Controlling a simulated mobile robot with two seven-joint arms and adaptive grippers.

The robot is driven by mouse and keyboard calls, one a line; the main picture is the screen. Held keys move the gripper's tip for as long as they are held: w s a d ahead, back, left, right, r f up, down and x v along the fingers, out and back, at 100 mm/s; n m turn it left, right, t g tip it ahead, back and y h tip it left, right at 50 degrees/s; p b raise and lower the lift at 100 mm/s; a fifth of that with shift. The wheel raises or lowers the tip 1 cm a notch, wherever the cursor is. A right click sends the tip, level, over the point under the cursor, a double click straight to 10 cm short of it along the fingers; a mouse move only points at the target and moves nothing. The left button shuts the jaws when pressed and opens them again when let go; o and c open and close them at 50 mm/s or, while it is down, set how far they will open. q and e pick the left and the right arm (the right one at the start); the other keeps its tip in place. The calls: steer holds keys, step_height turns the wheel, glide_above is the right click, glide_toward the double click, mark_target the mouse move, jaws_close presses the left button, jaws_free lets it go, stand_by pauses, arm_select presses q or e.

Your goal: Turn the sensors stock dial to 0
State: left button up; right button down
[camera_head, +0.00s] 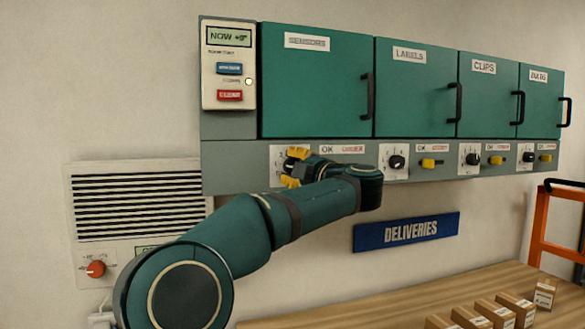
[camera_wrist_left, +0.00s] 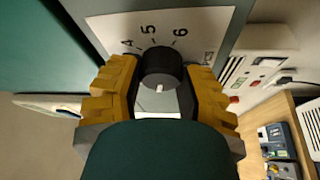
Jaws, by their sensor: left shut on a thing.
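The sensors stock dial is a black round knob (camera_wrist_left: 162,65) on a white plate (camera_wrist_left: 118,28) under the green door labelled SENSORS (camera_head: 310,85). In the left wrist view the numbers 4, 5 and 6 show around its far side, and a small white mark shows on the knob's near face. The other numbers are hidden, so I cannot tell the setting. My left gripper (camera_head: 291,167) is at this dial, its yellow fingers on either side of the knob and shut on it. In the head view, the gripper hides most of the dial. My right gripper is not in view.
More dials (camera_head: 397,161) and yellow switches (camera_head: 428,162) line the strip to the right. A panel with blue and red buttons (camera_head: 229,65) is at the upper left. Below are a DELIVERIES sign (camera_head: 406,231) and a wooden table (camera_head: 395,305) with small boxes.

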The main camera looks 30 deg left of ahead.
arm_select(q)
steer(key=n+h, duration=0.1)
steer(key=n, duration=0.2)
steer(key=shift+n+g, duration=0.3)
steer(key=n+h, duration=0.2)
steer(key=n, duration=0.1)
steer(key=shift+n, duration=0.3)
stand_by(0.3)
steer(key=o, duration=1.2)
steer(key=shift+a, duration=0.1)
steer(key=shift+f, duration=0.1)
steer(key=v, duration=1.2)
